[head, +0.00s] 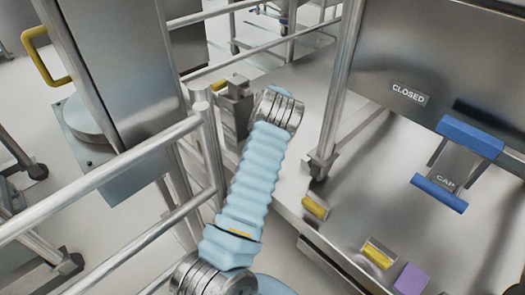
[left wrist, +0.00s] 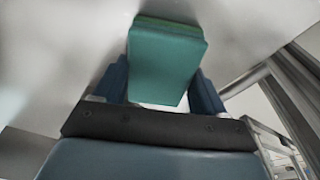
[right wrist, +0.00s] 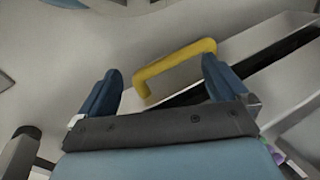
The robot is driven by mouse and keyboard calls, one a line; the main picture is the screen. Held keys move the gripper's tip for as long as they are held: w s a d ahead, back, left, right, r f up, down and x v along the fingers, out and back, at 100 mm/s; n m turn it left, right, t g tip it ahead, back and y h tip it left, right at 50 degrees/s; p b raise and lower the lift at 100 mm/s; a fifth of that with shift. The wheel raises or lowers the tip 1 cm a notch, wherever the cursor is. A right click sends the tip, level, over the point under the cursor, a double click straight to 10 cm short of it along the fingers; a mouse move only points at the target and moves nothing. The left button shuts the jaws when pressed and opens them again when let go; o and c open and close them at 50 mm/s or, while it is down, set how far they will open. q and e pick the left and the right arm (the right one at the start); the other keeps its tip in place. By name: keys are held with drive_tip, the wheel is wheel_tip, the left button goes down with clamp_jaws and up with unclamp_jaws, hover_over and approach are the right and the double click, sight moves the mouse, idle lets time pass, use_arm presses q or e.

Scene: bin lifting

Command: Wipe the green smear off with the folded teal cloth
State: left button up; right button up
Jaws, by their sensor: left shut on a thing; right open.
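The folded teal cloth (left wrist: 168,62) is between the fingers of my left gripper (left wrist: 162,80) in the left wrist view. The gripper is shut on it, and the cloth stands out past the fingertips over a pale grey surface. A thin greener strip shows along the cloth's far edge; I cannot tell whether it is the cloth or the smear behind it. My right gripper (right wrist: 161,70) is open and empty in the right wrist view. A yellow handle (right wrist: 175,68) shows beyond its fingertips. Neither gripper's fingers can be made out in the head view, and no green smear is clearly visible there.
A steel bench (head: 285,190) fills the middle and right of the head view. A steel cover marked CLOSED (head: 408,93), a blue-handled part marked CAP (head: 447,178) and a purple block (head: 411,279) are at right. Steel rails (head: 110,172) cross the left side, near a yellow handle (head: 45,55).

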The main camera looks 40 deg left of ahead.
use_arm(q)
drive_tip(key=shift+a+f, duration=0.15)
drive_tip(key=shift+a, duration=0.4)
drive_tip(key=shift+r+p, duration=1.85)
drive_tip(key=shift+r, duration=1.2)
drive_tip(key=shift+r+p, duration=1.05)
drive_tip(key=shift+r, duration=0.5)
drive_tip(key=shift+f, duration=0.1)
